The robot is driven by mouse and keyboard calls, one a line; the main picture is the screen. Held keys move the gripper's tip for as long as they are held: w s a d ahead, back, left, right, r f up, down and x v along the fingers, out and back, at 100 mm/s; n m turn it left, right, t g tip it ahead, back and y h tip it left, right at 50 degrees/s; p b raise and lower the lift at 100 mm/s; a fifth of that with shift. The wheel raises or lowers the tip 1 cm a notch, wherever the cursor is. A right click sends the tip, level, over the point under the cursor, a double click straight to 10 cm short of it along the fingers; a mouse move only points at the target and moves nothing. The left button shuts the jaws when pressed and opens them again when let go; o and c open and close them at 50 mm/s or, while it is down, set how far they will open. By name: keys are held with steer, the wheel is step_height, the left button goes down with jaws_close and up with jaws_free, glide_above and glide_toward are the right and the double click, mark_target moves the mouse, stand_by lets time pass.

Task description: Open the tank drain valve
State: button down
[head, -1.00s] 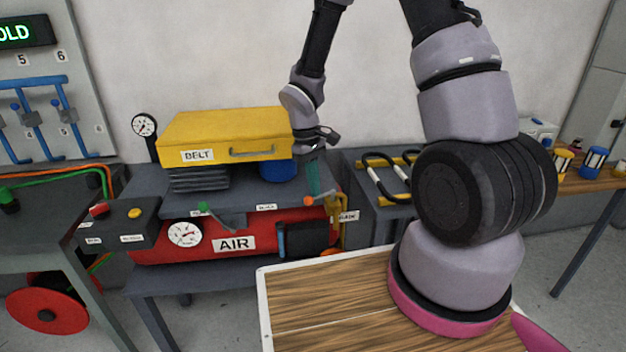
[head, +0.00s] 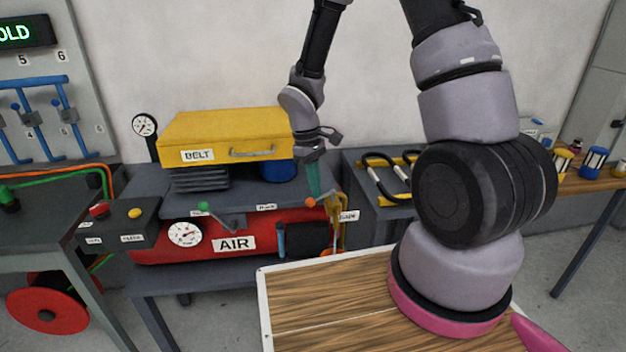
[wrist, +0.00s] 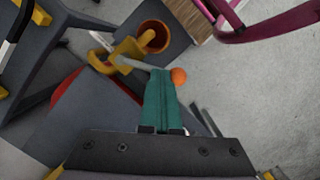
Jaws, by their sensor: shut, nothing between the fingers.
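The red air tank (head: 205,250) lies under the grey bench in the head view. At its right end is the yellow drain valve (head: 334,207). In the wrist view the valve body (wrist: 128,50) carries a grey lever (wrist: 136,64) that ends in an orange ball knob (wrist: 179,76). The knob (head: 310,202) also shows in the head view. My gripper (head: 315,194) points down with its teal fingers shut and empty. In the wrist view its fingertips (wrist: 160,74) are at the lever, just left of the knob. I cannot tell whether they touch.
An orange cup (wrist: 150,38) stands below the valve. A yellow BELT case (head: 225,135) and a blue cylinder (head: 279,170) are on the bench beside my wrist. A dark panel (head: 308,240) is near the tank's right end. Black-and-white handles (head: 385,178) lie to the right.

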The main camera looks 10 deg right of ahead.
steer(key=shift+s+d+n+t+h, duration=0.1)
steer(key=shift+s+d+n+t, duration=0.2)
steer(key=shift+n, duration=0.5)
steer(key=shift+s+d+n+g+h, duration=0.1)
steer(key=shift+s+n, duration=0.25)
steer(key=shift+n, duration=0.45)
steer(key=shift+s+d+n+t+h, duration=0.1)
steer(key=shift+s+d+n+t, duration=0.2)
steer(key=shift+n, duration=0.5)
stand_by(0.9)
steer(key=shift+s+d+n, duration=0.35)
steer(key=shift+n, duration=0.6)
steer(key=shift+s+d+n, duration=0.3)
steer(key=shift+d+n, duration=0.05)
steer(key=shift+n, duration=0.6)
stand_by(1.7)
steer(key=shift+w+d, duration=0.3)
steer(key=shift+w, duration=0.45)
